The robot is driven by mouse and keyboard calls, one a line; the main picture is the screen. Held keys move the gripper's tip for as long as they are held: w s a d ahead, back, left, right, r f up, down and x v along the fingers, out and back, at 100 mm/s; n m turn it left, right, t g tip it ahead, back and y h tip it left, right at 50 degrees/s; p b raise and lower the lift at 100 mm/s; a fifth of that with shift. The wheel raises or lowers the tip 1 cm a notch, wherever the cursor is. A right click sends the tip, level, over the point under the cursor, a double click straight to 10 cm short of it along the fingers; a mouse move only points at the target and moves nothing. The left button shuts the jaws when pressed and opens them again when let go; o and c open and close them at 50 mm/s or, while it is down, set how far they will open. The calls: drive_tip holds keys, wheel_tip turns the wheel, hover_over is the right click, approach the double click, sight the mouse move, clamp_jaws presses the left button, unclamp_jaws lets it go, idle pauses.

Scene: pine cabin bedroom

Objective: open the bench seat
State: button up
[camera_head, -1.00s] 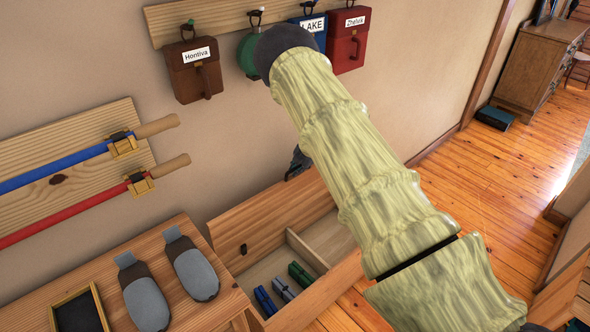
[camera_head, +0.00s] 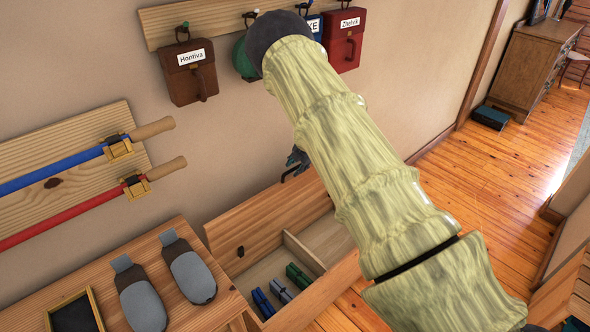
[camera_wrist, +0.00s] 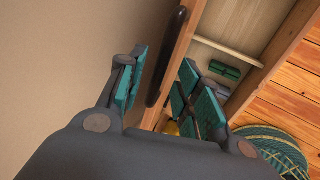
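The bench seat's wooden lid (camera_head: 262,222) stands raised at the back of the open bench box (camera_head: 318,290), near the wall. Its dark handle (camera_head: 289,175) shows at the lid's top edge, and in the wrist view the handle (camera_wrist: 168,55) is a long black bar along the lid. My gripper (camera_head: 299,158) is at the lid's top edge, partly hidden behind my arm. In the wrist view my gripper (camera_wrist: 160,95) has its teal-padded fingers wide apart, one on each side of the lid edge and handle, with visible gaps. It holds nothing.
The box holds a divider (camera_head: 304,252) and blue, grey and green bundles (camera_head: 299,275). A wooden surface with two grey slippers (camera_head: 190,272) is at left. Labelled bags (camera_head: 190,75) hang above. A patterned teal round thing (camera_wrist: 270,145) lies on the floor.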

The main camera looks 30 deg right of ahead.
drive_tip(key=a+v, duration=0.1)
drive_tip(key=v, duration=0.7)
drive_tip(key=shift+s+d+r, duration=0.2)
drive_tip(key=shift+d+r, duration=0.2)
drive_tip(key=shift+d, duration=0.1)
drive_tip(key=s+a+f+m+y+b, duration=0.1)
drive_tip(key=s+a+f+m, duration=0.55)
drive_tip(key=s+f, duration=0.45)
drive_tip(key=s+a+f+m, duration=0.5)
drive_tip(key=s+a+f, duration=0.3)
drive_tip(key=s+f, duration=0.25)
drive_tip(key=s+a+f+m+g, duration=0.1)
drive_tip(key=s+a+m, duration=0.2)
drive_tip(key=s, duration=0.7)
drive_tip(key=s+a+f+m+g+h, duration=0.1)
drive_tip(key=s+a+m+g, duration=0.1)
drive_tip(key=s, duration=0.9)
drive_tip(key=s+a+f+m+g+h+b, duration=0.1)
drive_tip(key=s+a+m, duration=0.3)
drive_tip(key=s, duration=0.7)
drive_tip(key=shift+f+g, duration=0.4)
drive_tip(key=shift+g, duration=0.1)
drive_tip(key=shift+m, duration=0.35)
